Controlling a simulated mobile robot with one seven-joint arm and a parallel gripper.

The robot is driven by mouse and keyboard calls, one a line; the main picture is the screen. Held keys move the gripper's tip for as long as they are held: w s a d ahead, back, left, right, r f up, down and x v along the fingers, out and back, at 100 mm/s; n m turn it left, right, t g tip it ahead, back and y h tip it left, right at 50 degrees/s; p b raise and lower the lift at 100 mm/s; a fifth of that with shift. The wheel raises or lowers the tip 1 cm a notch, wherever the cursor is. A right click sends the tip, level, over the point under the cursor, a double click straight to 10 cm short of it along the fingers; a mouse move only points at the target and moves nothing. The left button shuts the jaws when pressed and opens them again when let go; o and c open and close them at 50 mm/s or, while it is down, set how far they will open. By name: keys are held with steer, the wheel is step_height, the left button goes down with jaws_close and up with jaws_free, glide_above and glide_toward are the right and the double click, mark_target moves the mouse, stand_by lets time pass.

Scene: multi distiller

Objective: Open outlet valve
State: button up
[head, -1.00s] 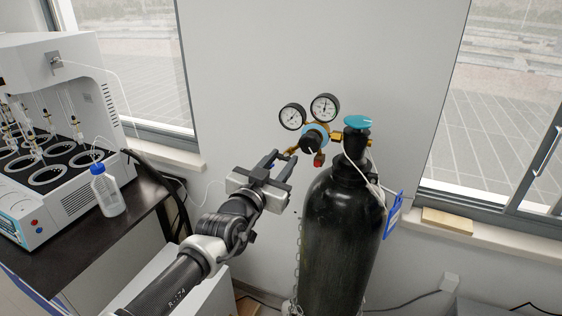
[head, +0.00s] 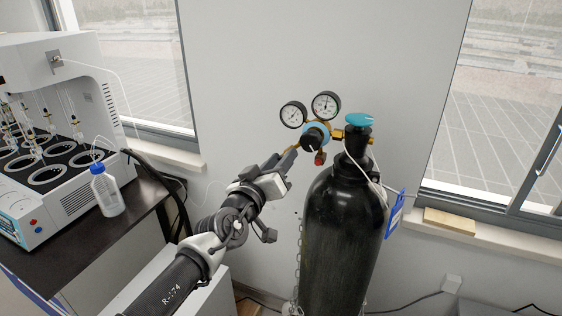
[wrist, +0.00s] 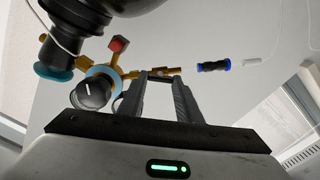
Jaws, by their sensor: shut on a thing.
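The brass outlet valve (head: 299,143) sticks out on the left of the pressure regulator, which is mounted beside the top of a black gas cylinder (head: 340,235). In the wrist view the outlet valve (wrist: 160,71) lies between the fingertips of my gripper (wrist: 162,77), which is shut on it. In the head view my gripper (head: 289,154) reaches up to it from the lower left, its fingers nearly overlapping. The regulator's black knob with a blue ring (head: 316,136) is just right of the fingertips. It also shows in the wrist view (wrist: 92,92).
Two round gauges (head: 309,109) sit above the regulator. A teal cylinder valve cap (head: 359,119) is to the right. A dark table (head: 110,225) with a white instrument (head: 75,175) and a bottle (head: 106,190) stands at left. A blue-black hose connector (wrist: 213,66) shows in the wrist view.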

steer(key=shift+n, duration=1.5)
steer(key=o, duration=1)
steer(key=shift+o, duration=0.2)
steer(key=shift+s, duration=0.1)
